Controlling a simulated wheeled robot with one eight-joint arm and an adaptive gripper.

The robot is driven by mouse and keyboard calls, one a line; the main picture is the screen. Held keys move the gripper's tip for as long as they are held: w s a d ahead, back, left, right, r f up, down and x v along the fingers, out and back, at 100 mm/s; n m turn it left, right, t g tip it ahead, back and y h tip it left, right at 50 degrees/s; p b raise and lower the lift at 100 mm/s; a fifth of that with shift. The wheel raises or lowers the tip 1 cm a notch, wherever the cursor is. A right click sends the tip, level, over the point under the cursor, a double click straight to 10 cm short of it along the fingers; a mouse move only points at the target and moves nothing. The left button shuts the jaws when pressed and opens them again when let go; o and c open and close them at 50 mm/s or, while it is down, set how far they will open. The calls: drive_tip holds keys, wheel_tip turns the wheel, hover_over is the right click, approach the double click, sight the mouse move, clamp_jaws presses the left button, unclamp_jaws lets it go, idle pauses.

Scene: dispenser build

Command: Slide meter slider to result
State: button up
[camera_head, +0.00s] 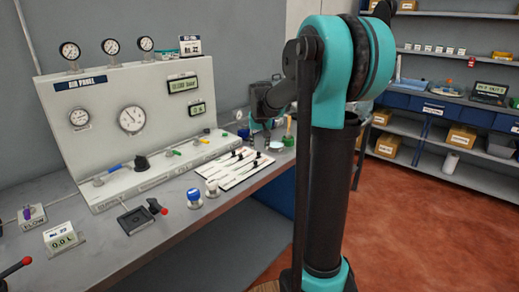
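A white slider board (226,179) lies on the bench right of centre. It has several thin slots with small black knobs (256,163). Which one is the meter slider, and any label reading result, are too small to make out. My arm rises in front of the bench and bends over toward its far end. My gripper (266,134) is small and partly dark there, behind the board and apart from its knobs as far as I can see. Its fingers are not clear enough to tell open from shut.
A gauge panel (160,103) stands along the wall. In front lie a black tray (135,219), a blue-capped jar (194,198), a white jar (212,188), a display block (63,238) and a red-knobbed lever (15,268). Shelves with boxes (461,137) stand at right; the red floor is open.

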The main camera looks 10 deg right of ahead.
drive_tip(key=v, duration=0.8)
drive_tip(key=shift+s+r, duration=0.1)
drive_tip(key=shift+r, duration=0.05)
drive_tip(key=s+f+n, duration=0.1)
drive_tip(key=s+f, duration=1.1)
drive_tip(key=s, duration=0.2)
drive_tip(key=s+f, duration=1.2)
drive_tip(key=s, duration=0.3)
drive_tip(key=shift+s+a+n+y, duration=0.3)
drive_tip(key=shift+a+n, duration=0.05)
drive_tip(key=shift+n, duration=0.05)
